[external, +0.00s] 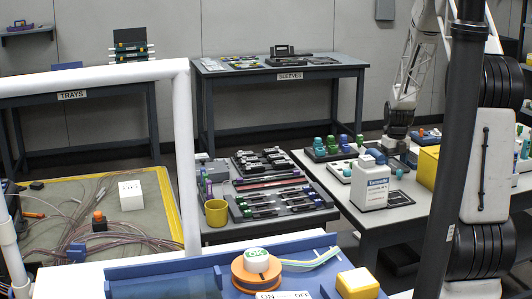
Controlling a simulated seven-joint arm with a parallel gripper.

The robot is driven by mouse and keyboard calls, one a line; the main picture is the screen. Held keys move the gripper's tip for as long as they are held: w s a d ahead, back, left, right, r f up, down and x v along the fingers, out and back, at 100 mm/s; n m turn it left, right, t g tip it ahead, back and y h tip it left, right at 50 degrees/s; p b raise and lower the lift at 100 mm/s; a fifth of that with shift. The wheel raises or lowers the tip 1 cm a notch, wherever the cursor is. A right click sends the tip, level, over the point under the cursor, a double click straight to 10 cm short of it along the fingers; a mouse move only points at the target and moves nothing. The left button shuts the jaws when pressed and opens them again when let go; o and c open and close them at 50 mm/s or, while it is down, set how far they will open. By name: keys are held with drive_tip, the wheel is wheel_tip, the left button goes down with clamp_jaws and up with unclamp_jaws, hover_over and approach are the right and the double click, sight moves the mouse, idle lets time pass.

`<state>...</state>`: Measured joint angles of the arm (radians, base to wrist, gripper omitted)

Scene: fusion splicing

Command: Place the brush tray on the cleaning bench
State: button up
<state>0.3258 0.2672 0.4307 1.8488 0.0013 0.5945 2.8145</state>
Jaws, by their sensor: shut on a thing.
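My gripper (397,143) is at the end of my arm, low over the grey bench (366,222) at the right. It is small and dark here, and its fingertips are hard to make out. It is shut on a dark tray-like thing (407,158), which I take to be the brush tray. Its far side is hidden by the gripper, and I cannot tell whether it touches the bench top.
Green and blue bottles stand in a dark rack (318,155) left of my gripper. A yellow box (428,167) stands to the right. The middle table (215,236) is crowded with tools and a yellow mug (216,213). Benches labelled TRAYS (73,96) and SLEEVES (290,76) stand behind.

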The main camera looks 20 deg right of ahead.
sight(393, 166)
drive_tip(key=shift+f, duration=0.2)
drive_tip(key=o, duration=0.7)
drive_tip(key=shift+r, duration=0.15)
wheel_tip(393, 166, up, 12)
idle(0.6)
idle(0.5)
